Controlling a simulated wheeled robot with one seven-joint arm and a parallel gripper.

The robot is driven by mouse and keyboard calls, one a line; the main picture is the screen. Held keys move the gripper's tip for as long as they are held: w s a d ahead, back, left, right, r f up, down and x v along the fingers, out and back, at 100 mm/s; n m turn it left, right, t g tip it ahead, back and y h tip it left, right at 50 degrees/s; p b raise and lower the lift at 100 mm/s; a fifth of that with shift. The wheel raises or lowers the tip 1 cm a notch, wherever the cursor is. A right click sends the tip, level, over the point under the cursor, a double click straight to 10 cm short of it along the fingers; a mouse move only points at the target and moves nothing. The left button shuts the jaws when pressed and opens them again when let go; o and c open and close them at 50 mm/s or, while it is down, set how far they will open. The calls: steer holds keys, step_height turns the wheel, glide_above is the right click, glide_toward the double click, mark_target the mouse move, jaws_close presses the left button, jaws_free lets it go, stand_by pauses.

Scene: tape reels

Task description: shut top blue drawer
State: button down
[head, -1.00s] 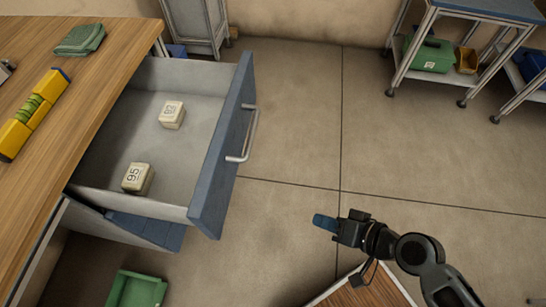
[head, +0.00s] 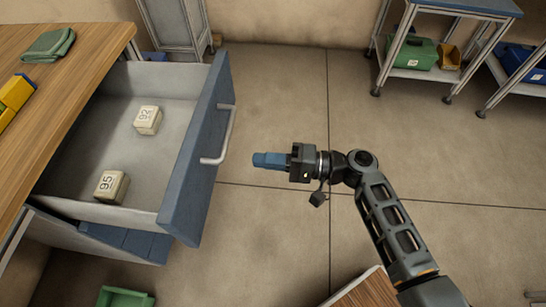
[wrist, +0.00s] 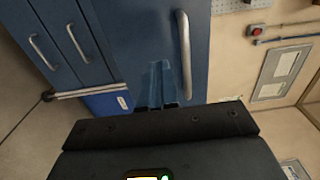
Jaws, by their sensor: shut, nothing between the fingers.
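The top blue drawer (head: 196,150) is pulled out from under the wooden worktop in the head view, with its blue front facing right. Its silver handle (head: 221,138) is on that front. Two pale blocks, marked 92 (head: 148,120) and 95 (head: 111,186), lie inside it. My gripper (head: 256,160) is shut and empty, to the right of the handle and apart from it, its blue fingers pointing left at the front. In the wrist view the gripper fingers (wrist: 158,85) are before the blue front (wrist: 140,40), left of the handle (wrist: 184,55).
The wooden worktop (head: 50,85) holds a green cloth (head: 50,44) and a yellow level (head: 12,95). Another blue drawer front (head: 125,242) shows below the top drawer. A green bin (head: 125,298) is at the bottom. Open floor (head: 280,90) lies right of the drawer.

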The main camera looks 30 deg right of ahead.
mark_target(209, 156)
steer(key=p+x, duration=0.1)
steer(key=x, duration=0.8)
steer(key=shift+w+a, duration=0.25)
steer(key=shift+a, duration=0.05)
steer(key=b+x, duration=1.5)
steer(key=x, duration=1.3)
steer(key=shift+w+a+f+b, duration=0.1)
steer(key=shift+w+a+b, duration=0.15)
steer(key=shift+a+b, duration=0.1)
steer(key=shift+w+a, duration=0.15)
steer(key=shift+w+a+r, duration=0.15)
steer(key=shift+r, duration=0.15)
steer(key=shift+a, duration=0.1)
